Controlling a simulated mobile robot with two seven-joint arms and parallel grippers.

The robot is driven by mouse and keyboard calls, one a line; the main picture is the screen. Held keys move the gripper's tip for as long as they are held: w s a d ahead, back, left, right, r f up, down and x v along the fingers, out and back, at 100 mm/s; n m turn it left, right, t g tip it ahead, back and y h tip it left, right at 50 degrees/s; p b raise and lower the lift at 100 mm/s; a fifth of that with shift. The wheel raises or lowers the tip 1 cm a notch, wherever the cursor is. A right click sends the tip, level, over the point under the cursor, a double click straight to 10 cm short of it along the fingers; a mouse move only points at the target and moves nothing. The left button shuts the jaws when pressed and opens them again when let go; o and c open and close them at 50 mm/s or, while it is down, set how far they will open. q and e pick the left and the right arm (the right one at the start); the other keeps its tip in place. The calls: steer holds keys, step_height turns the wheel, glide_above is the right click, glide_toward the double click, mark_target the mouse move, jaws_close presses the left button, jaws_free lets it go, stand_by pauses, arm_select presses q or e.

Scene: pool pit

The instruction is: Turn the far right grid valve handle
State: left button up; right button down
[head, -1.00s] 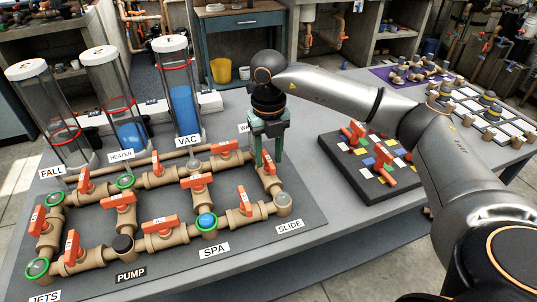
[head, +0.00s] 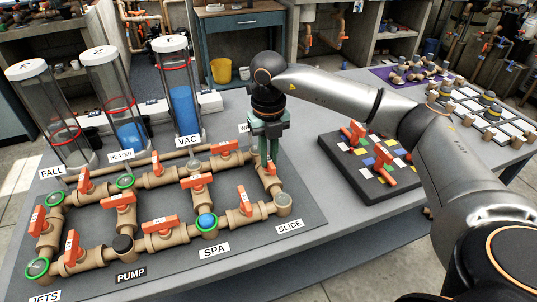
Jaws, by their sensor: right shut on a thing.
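The pipe grid (head: 160,175) of tan pipes with orange valve handles lies on a dark board at the left. My right gripper (head: 268,158) comes down from above onto the far right grid valve (head: 272,183), on the pipe running back from the SLIDE corner. Its green fingers are shut on that valve's orange handle, which they mostly hide, so its exact angle cannot be told. My left gripper is not in view.
Clear cylinders (head: 182,95) with blue and red markings stand behind the grid. A dark board (head: 375,190) with coloured squares and orange-handled valves lies to the right. Other fittings lie on a purple mat (head: 410,80). Bare grey tabletop lies between the boards.

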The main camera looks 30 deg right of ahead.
steer(key=shift+m, duration=0.4)
steer(key=m+p, duration=0.1)
steer(key=m, duration=0.3)
steer(key=shift+r+m, duration=0.1)
steer(key=shift+m, duration=0.2)
steer(key=m+p, duration=0.1)
steer(key=m, duration=0.2)
steer(key=shift+m+p, duration=0.3)
steer(key=m+p, duration=0.1)
steer(key=m, duration=0.4)
steer(key=shift+p, duration=0.4)
steer(key=shift+m+p, duration=0.6)
steer(key=shift+m, duration=1.4)
steer(key=c, duration=0.9)
jaws_free()
